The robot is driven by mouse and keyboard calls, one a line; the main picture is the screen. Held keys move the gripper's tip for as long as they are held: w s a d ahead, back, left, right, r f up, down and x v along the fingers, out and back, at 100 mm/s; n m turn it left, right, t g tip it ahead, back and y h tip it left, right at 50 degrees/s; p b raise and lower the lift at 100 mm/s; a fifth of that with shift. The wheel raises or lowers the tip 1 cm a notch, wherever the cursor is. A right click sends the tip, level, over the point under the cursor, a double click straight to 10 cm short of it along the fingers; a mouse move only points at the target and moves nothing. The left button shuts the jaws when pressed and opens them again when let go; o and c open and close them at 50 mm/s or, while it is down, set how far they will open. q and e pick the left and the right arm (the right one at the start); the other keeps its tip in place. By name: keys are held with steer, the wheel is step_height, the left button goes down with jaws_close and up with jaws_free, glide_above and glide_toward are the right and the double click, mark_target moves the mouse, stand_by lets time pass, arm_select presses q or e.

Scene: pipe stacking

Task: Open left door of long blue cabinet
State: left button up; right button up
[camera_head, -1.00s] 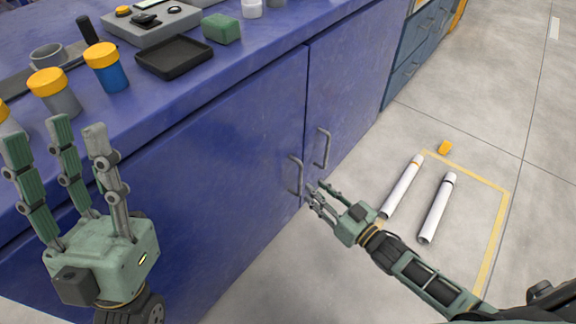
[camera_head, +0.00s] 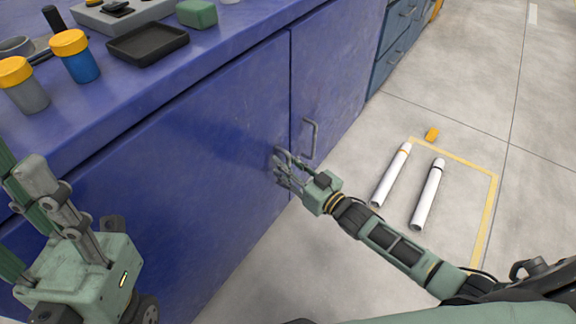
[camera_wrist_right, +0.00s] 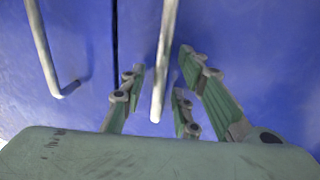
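The left door (camera_head: 190,165) of the long blue cabinet is shut, flush with the right door (camera_head: 335,75). My right gripper (camera_head: 279,167) is at the left door's handle. In the right wrist view that handle (camera_wrist_right: 166,55) lies between my spread fingers (camera_wrist_right: 165,90), with gaps showing on both sides. The right door's handle (camera_head: 312,138) is free; it also shows in the wrist view (camera_wrist_right: 42,45). My left gripper (camera_head: 20,170) is open and empty in front of the cabinet at far left, partly out of frame.
The countertop holds orange-capped jars (camera_head: 75,55), a black tray (camera_head: 148,43) and a green block (camera_head: 196,13). White tubes (camera_head: 428,195) and an orange cap (camera_head: 432,134) lie on the floor to the right.

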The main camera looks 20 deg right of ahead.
jaws_close()
steer(key=shift+s, duration=0.1)
stand_by(0.4)
